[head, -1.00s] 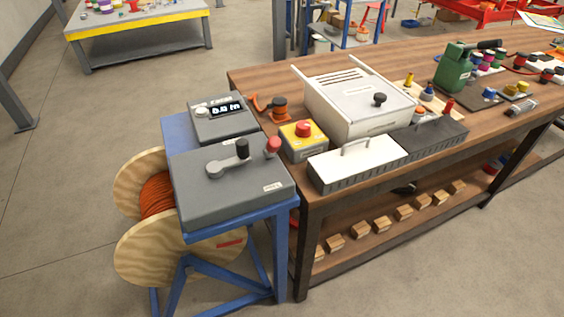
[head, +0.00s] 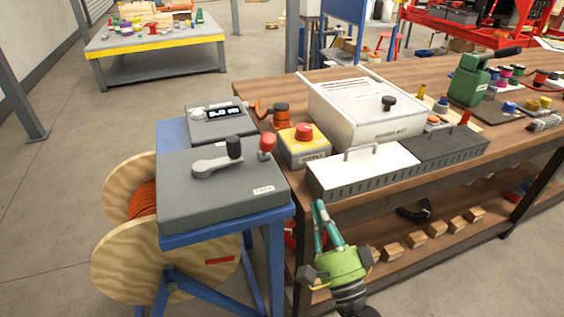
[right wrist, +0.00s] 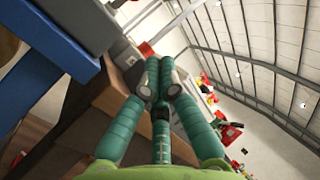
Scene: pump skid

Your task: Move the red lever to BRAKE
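The red lever (head: 267,145) has a red knob and stands upright at the right back of a grey box (head: 210,205) on a blue stand. A small white label (head: 263,189) is on the box top in front of it; its text is too small to read. My right gripper (head: 317,206), green with teal fingers, is below and right of the box, in front of the bench. It is apart from the lever. Its fingers come together at the tips in the right wrist view (right wrist: 160,66), with nothing held. My left gripper is not in view.
A grey crank with a black knob (head: 234,148) is on the same box, left of the lever. A display box (head: 218,122) stands behind. A yellow emergency-stop box (head: 304,146) and a white-lidded tray (head: 362,168) are on the bench to the right. A cable reel (head: 120,265) stands below.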

